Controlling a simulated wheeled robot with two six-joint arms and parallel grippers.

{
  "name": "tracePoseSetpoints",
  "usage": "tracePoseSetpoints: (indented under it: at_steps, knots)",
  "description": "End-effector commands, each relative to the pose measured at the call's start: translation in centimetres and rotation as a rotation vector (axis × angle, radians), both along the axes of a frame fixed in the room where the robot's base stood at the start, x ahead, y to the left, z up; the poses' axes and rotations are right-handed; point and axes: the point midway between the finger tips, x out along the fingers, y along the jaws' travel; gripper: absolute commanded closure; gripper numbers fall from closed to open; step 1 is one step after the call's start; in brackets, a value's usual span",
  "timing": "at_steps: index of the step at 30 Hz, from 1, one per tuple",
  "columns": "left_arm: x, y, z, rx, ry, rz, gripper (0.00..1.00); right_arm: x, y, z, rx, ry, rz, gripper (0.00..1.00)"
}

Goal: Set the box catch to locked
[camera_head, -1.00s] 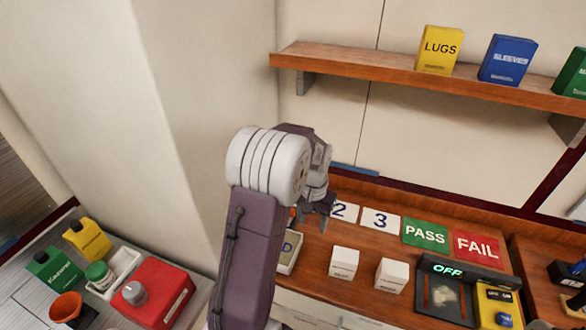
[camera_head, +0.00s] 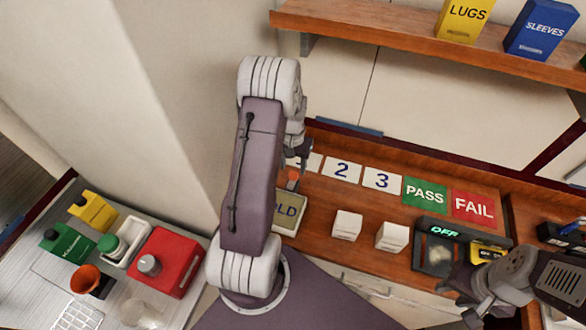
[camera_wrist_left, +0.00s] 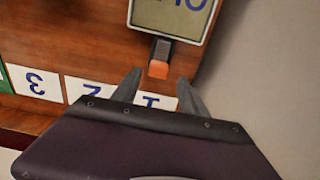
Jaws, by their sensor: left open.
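My left gripper (camera_head: 304,153) is above the bench near the catch. In the left wrist view its fingers (camera_wrist_left: 158,82) are spread and empty, with the orange tip just ahead of the gap. I cannot tell the catch's setting. My right gripper (camera_head: 482,312) is at the lower right, fingers unclear.
Two white blocks (camera_head: 347,226) (camera_head: 391,238) stand right of the box. Number cards (camera_head: 341,171) and PASS (camera_head: 426,195) and FAIL (camera_head: 473,207) cards line the back. A device reading OFF (camera_head: 437,231) stands further right. A red container (camera_head: 166,262) stands on the left side table.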

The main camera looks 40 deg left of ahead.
Motion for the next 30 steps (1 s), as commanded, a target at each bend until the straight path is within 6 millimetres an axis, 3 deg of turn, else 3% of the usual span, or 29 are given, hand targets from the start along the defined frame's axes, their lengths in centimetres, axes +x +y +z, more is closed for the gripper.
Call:
tracePoseSetpoints:
  at_steps: [6, 14, 15, 20, 21, 30]
  knots:
    - [-0.1, -0.1, -2.8, 0.0, 0.001, 0.0, 0.49, 0.0, 0.0, 0.7, 0.0, 0.0, 0.0, 0.64]
    - [0.0, 0.0, -3.2, 0.0, -0.001, 0.0, 0.49, 0.0, 0.0, 0.7, 0.0, 0.0, 0.0, 0.64]
    - [0.0, 0.0, -3.2, 0.0, -0.001, 0.0, 0.52, 0.0, 0.0, 0.7, 0.0, 0.0, 0.0, 0.64]
    - [0.0, 0.0, -3.2, 0.0, -0.001, 0.0, 0.96, 0.0, 0.0, 0.7, 0.0, 0.0, 0.0, 0.64]
    - [0.0, 0.0, -3.2, 0.0, -0.001, -0.001, 1.0, 0.0, 0.0, 0.7, 0.0, 0.0, 0.0, 0.64]
    - [0.0, 0.0, -3.1, 0.002, -0.002, -0.001, 1.0, 0.0, 0.0, 0.7, 0.0, 0.0, 0.0, 0.64]
